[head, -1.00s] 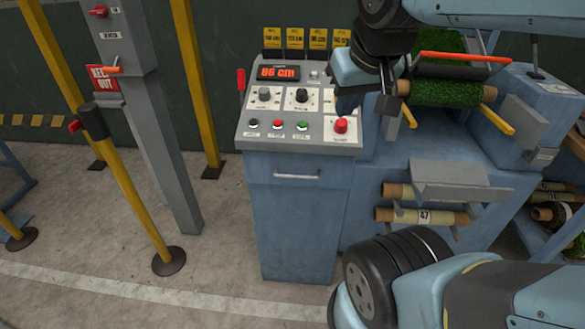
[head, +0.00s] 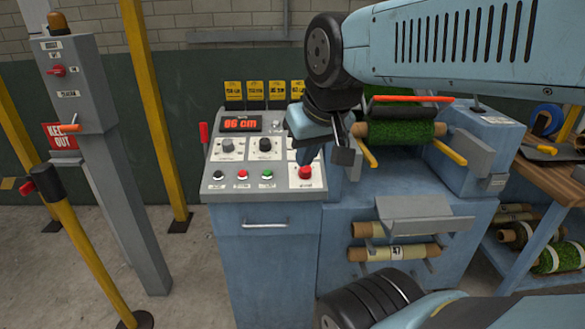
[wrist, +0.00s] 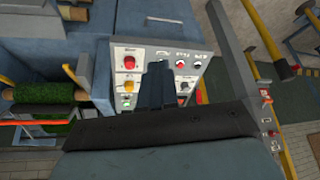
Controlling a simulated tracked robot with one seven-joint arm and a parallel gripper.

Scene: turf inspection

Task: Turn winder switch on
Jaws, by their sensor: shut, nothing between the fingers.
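The grey control panel (head: 216,186) has a red "86 cm" display, a row of knobs and a row of buttons. Two knobs, a grey one (head: 228,145) and a black one (head: 265,145), show on their white plates. My gripper (head: 309,154) is shut and empty, pointing down over the panel's right side, just above the big red button (head: 305,172). It hides most of the third plate. In the wrist view the shut fingers (wrist: 158,68) cover the panel's middle. I cannot read which control is the winder switch, nor whether the fingers touch anything.
A turf roll (head: 395,133) lies on the blue machine right of the panel. A grey post (head: 110,160) with a red switch (head: 57,71) and yellow posts stand at left. Yellow tags (head: 256,90) line the panel's back. Floor in front of the posts is clear.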

